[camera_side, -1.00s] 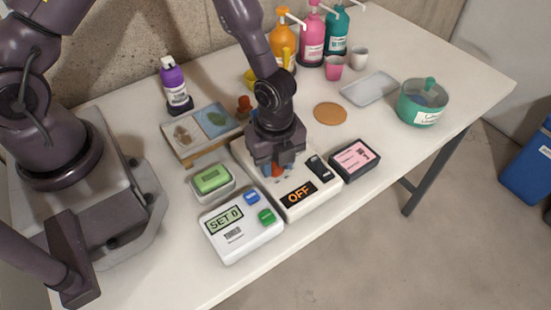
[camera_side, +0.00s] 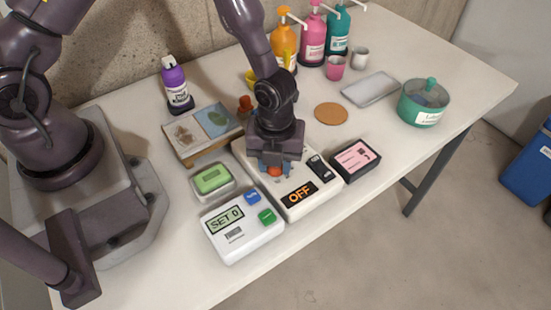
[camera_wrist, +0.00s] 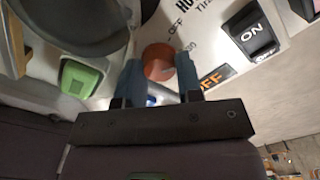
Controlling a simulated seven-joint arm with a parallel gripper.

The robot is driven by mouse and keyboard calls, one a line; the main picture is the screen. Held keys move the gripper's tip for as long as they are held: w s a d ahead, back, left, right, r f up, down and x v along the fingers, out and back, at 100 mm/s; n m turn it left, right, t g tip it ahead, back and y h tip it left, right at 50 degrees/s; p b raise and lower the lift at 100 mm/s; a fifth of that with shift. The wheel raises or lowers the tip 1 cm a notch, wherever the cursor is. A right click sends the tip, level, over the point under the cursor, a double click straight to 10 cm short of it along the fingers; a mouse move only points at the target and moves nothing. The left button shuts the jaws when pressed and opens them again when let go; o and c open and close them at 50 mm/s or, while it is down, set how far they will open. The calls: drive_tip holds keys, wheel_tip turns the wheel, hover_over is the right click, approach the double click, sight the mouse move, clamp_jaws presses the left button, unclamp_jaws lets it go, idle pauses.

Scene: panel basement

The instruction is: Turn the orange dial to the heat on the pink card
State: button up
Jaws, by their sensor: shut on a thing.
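The orange dial (camera_wrist: 158,62) sits on a white hotplate unit (camera_side: 307,204). The hotplate's display (camera_side: 299,193) reads OFF. My gripper (camera_side: 275,170) points down over the unit with its two blue-grey fingers around the dial, and it is shut on it. In the wrist view one finger of my gripper (camera_wrist: 160,75) is on each side of the dial. The dial is mostly hidden by my gripper in the side view. The pink card (camera_side: 356,157) is in a dark holder just right of the hotplate; its writing is too small to read.
A black rocker switch (camera_side: 319,168) is on the hotplate, marked ON in the wrist view. A white device (camera_side: 240,229) reading SET 0 and a green-topped box (camera_side: 212,180) stand to the left. Bottles (camera_side: 312,40) and a teal pot (camera_side: 423,104) stand farther back.

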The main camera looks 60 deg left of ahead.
idle(0.3)
drive_tip(key=o, duration=0.9)
drive_tip(key=shift+r, duration=0.1)
wheel_tip(320, 180, up, 13)
drive_tip(key=shift+f, duration=0.1)
